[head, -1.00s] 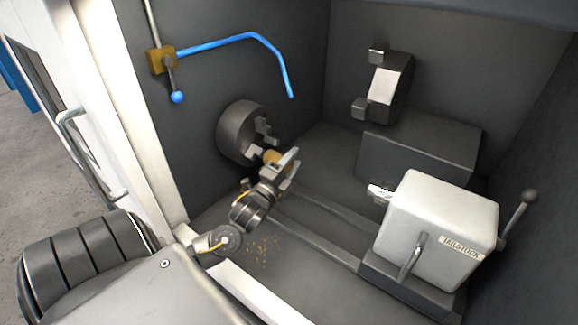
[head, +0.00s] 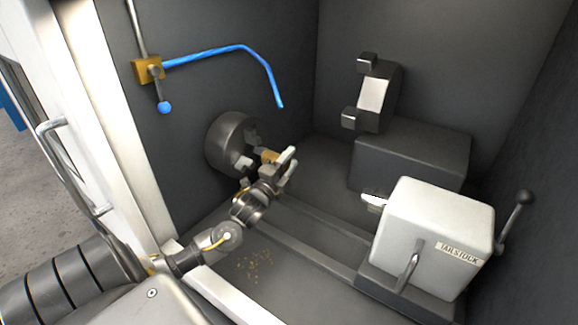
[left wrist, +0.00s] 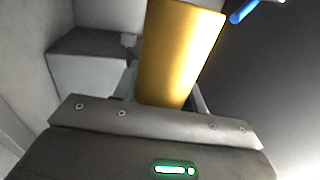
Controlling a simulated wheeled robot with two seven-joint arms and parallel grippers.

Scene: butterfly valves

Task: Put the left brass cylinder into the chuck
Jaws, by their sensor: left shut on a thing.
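My left gripper (head: 281,165) is inside the machine, shut on a brass cylinder (head: 268,157). The cylinder also shows large in the left wrist view (left wrist: 180,50), standing out from between the fingers. The chuck (head: 226,141) is a dark round body on the left wall, with grey jaws (head: 243,163) on its face. The held cylinder is just right of the chuck jaws in the head view. I cannot tell whether it touches them, as the gripper hides part of it. My right gripper is not in view.
The white tailstock (head: 435,232) stands at the right with a lever. A dark tool block (head: 410,158) is behind it. Rails (head: 310,235) cross the floor, and a white door edge (head: 115,130) is at left.

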